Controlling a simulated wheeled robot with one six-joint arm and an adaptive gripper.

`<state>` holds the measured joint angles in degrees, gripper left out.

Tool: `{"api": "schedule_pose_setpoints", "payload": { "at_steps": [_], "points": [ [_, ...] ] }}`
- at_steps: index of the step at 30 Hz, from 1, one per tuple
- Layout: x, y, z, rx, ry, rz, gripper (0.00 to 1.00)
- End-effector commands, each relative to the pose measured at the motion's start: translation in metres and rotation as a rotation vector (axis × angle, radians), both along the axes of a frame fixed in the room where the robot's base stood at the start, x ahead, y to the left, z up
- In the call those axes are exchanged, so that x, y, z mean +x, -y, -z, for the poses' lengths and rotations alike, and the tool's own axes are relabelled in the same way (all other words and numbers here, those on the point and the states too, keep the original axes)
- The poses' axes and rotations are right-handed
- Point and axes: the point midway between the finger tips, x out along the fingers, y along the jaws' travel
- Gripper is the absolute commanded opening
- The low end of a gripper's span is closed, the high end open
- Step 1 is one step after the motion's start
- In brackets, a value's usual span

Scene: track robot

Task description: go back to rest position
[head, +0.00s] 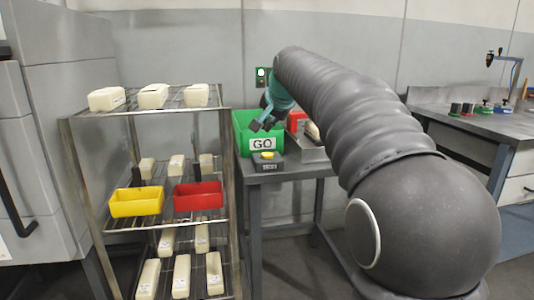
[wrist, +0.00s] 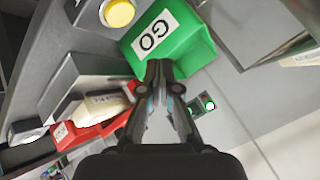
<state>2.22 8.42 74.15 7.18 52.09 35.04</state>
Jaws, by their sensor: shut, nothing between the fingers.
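My gripper (wrist: 158,68) is shut with nothing between its fingers. In the wrist view its fingertips appear in front of the edge of a green bin with a GO label (wrist: 196,32). In the head view my gripper (head: 261,124) hangs at the end of my dark, sleeved arm, over or in front of the green bin (head: 243,122). I cannot tell whether the fingers touch the bin.
A small table (head: 254,177) carries the green bin, a yellow-button box (head: 267,162) and a red bin (head: 296,121). A wire rack (head: 148,113) with pale blocks and yellow and red bins stands left. A workbench (head: 470,118) stands right.

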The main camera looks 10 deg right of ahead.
Motion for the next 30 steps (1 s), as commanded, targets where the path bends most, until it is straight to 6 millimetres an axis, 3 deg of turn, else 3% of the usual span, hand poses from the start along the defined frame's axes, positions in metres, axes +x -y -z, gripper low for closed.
{"api": "schedule_pose_setpoints", "payload": {
  "at_steps": [9, 14, 23, 30],
  "points": [
    [-0.002, 0.0, 0.0, -0.002, -0.001, -0.001, 0.0],
    [-0.028, -0.001, 0.004, -0.035, -0.016, -0.029, 0.0],
    [-0.15, -0.005, 0.049, -0.192, -0.095, -0.175, 0.0],
    [-0.254, -0.005, 0.108, -0.316, -0.162, -0.31, 0.0]
  ]
}}
